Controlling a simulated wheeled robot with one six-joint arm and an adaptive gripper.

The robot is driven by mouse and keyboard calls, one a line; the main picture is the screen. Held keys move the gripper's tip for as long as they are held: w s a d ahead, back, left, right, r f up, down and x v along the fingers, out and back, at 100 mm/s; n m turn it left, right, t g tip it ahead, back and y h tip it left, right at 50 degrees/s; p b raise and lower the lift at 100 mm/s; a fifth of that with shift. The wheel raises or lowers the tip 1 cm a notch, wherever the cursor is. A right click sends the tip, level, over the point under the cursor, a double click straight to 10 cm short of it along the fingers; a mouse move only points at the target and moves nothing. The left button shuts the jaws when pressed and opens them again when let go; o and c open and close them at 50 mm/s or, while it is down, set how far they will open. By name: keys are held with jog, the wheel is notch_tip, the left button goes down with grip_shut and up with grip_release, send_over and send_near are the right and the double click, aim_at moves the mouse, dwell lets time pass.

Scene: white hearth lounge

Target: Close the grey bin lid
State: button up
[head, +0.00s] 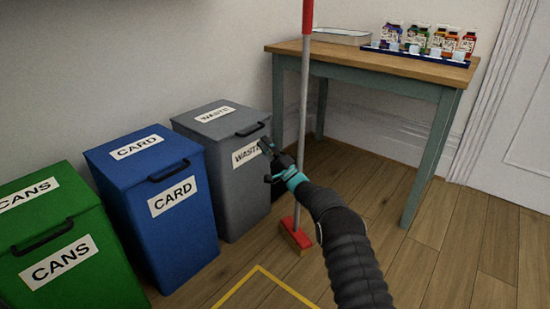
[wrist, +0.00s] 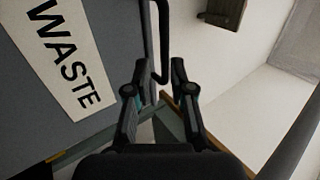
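The grey bin (head: 230,190) stands at the right end of a row of bins and has a WASTE label on its front. Its grey lid (head: 217,121) lies flat on top and looks shut, with a second WASTE label and a black handle (head: 250,129) at the front edge. My gripper (head: 265,146) is in front of the bin, just below the handle, and overlaps the front label in the head view. In the wrist view my gripper (wrist: 157,70) is open and empty, its two fingers apart. The handle (wrist: 164,40) shows just beyond the fingertips; contact cannot be told.
A blue CARD bin (head: 160,215) and a green CANS bin (head: 65,240) stand to the left. A broom (head: 303,120) stands upright close to my arm. A table (head: 385,65) with bottles and a tray is at the right. Wooden floor is open at right.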

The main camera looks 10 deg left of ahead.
jog(key=v, duration=0.6)
jog(key=s+r+n+g+h+p, duration=0.2)
jog(key=s+r+n+g, duration=0.35)
jog(key=r, duration=0.75)
jog(key=s+d+r+g+h+p, duration=0.1)
jog(key=s+d+r+g+h, duration=0.15)
jog(key=s+r, duration=0.35)
jog(key=s+d+r+g+h+p, duration=0.2)
jog(key=s+d+r+h, duration=0.15)
jog(key=s, duration=0.45)
jog(key=s+d+t+h+p, duration=0.5)
jog(key=s+d+h, duration=0.9)
jog(key=s+d, duration=1.8)
jog(key=shift+s+h+p, duration=0.3)
jog(key=shift+s+p, duration=0.05)
jog(key=shift+s, duration=0.45)
